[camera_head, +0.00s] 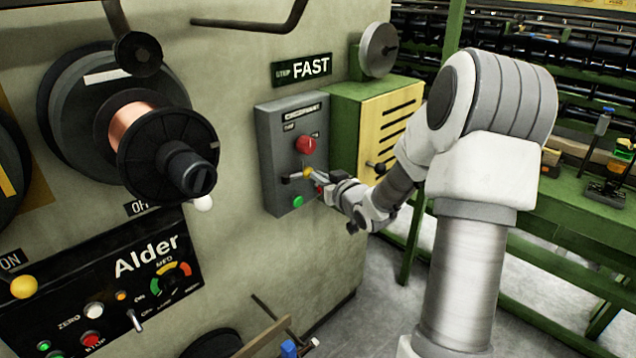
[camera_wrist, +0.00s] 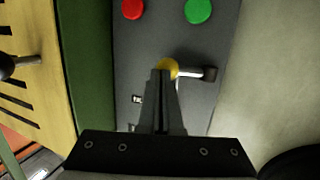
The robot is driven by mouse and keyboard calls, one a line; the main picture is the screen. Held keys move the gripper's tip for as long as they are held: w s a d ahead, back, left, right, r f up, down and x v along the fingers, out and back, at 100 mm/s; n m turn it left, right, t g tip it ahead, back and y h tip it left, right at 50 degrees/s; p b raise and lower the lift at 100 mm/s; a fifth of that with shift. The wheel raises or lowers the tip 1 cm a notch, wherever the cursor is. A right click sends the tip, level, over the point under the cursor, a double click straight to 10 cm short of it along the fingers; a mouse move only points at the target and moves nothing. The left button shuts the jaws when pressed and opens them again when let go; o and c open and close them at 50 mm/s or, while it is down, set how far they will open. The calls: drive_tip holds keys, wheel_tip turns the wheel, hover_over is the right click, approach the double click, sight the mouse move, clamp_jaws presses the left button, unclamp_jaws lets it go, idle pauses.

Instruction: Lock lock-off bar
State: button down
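A grey control box (camera_head: 282,165) is fixed to the machine's side. On it, a short bar with a yellow hub (camera_head: 308,172) and a dark end knob (camera_head: 286,179) appears to be the lock-off bar; it points left. In the wrist view its yellow hub (camera_wrist: 168,67) and dark knob (camera_wrist: 209,74) show just beyond my fingertips, the knob to the right. My gripper (camera_head: 322,187) is in front of the box at the hub. In the wrist view, my gripper's fingers (camera_wrist: 161,73) are close together and partly cover the hub; I cannot see anything between them.
A red knob (camera_head: 306,145) sits above the hub and a green button (camera_head: 298,201) below. A green-and-yellow slatted box (camera_head: 388,115) with a lever adjoins on the right. A copper spool (camera_head: 150,135) projects at left. A green bench (camera_head: 560,200) stands right; grey floor lies between.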

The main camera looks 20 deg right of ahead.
drive_tip(key=shift+w+d, duration=0.25)
drive_tip(key=shift+w, duration=0.35)
drive_tip(key=shift+w+d, duration=0.2)
drive_tip(key=shift+w, duration=0.35)
